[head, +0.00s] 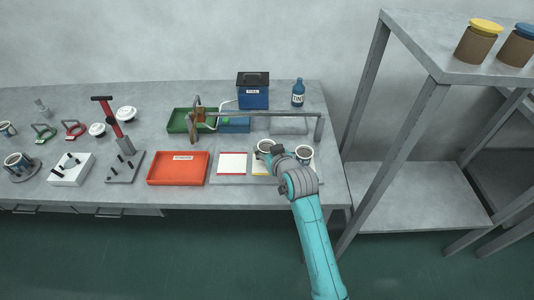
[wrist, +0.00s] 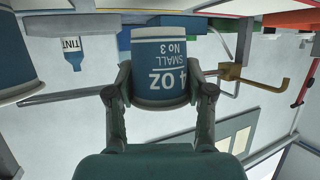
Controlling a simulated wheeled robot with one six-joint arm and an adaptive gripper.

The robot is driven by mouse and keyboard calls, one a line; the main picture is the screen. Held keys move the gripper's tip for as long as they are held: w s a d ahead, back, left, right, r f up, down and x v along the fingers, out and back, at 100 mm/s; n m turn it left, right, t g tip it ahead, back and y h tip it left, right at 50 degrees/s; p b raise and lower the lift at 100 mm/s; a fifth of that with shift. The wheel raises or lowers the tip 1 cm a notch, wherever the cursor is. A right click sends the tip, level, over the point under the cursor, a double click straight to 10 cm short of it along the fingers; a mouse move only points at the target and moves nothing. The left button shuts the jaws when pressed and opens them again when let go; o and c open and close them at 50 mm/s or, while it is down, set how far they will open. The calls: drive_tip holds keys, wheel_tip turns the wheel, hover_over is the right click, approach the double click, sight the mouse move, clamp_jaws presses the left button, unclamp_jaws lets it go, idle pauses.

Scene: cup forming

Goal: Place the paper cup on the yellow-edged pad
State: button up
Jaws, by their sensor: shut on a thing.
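My gripper (head: 272,150) is shut on a paper cup (head: 265,145). The yellow-edged pad (head: 258,170) lies on a grey board just below and in front of the cup, partly covered by my arm. I cannot tell how high the cup is above the board. A second similar cup (head: 304,154) stands just right of my gripper; it also shows at the left of the wrist view (wrist: 12,60).
A red-edged pad (head: 233,164) lies left of the yellow one. An orange tray (head: 178,168) is further left. A grey rail (head: 265,115) spans behind the cups. A blue box (head: 253,97) and TINT bottle (head: 298,92) stand at the back. A shelf frame rises right.

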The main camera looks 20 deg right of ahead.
drive_tip(key=shift+f, duration=1.1)
drive_tip(key=shift+f, duration=0.1)
drive_tip(key=o, duration=0.8)
drive_tip(key=shift+s, duration=0.15)
drive_tip(key=a+v, duration=0.1)
drive_tip(key=v, duration=1)
drive_tip(key=shift+s+d+r, duration=0.3)
drive_tip(key=shift+s+d, duration=0.05)
drive_tip(key=shift+d, duration=0.1)
drive_tip(key=shift+f, duration=0.1)
